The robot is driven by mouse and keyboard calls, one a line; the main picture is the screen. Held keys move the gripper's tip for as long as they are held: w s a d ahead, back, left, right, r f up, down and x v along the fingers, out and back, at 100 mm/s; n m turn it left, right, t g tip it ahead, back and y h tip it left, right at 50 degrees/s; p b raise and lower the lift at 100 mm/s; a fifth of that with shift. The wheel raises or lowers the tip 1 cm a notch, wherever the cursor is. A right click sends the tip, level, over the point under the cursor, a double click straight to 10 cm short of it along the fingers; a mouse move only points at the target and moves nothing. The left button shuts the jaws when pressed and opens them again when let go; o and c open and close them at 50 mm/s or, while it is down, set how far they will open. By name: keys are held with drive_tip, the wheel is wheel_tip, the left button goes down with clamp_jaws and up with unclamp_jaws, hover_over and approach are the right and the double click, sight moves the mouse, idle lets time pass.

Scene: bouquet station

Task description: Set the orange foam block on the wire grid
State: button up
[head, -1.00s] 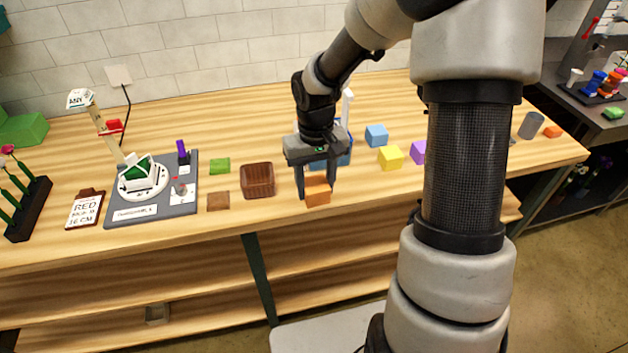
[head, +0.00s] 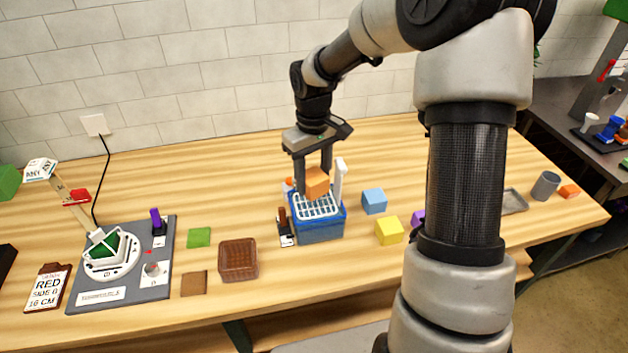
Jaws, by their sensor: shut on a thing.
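The orange foam block (head: 317,184) is held between the fingers of my gripper (head: 315,180), which is shut on it. The block is over the white wire grid (head: 318,207). The grid lies on top of a blue bin (head: 320,230) on the wooden table. The block's lower edge looks close to the grid, but I cannot tell whether it touches. The fingers point down, and the block hides the back part of the grid.
A white upright piece (head: 340,180) stands at the bin's back right. A blue block (head: 374,201) and a yellow block (head: 389,230) lie to the right. A brown basket (head: 238,259) is to the left. A grey cylinder (head: 545,185) stands far right. The table (head: 240,160) behind is clear.

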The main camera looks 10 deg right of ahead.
drive_tip(key=shift+w, duration=0.2)
drive_tip(key=shift+s+f+b, duration=0.15)
drive_tip(key=shift+f+b, duration=0.25)
drive_tip(key=shift+f, duration=0.1)
drive_tip(key=shift+f+b, duration=1.15)
drive_tip(key=shift+f, duration=0.45)
drive_tip(key=o, duration=1.1)
drive_tip(key=shift+o, duration=0.6)
drive_tip(key=shift+o, duration=1.1)
drive_tip(key=shift+d, duration=0.1)
drive_tip(key=shift+c, duration=0.2)
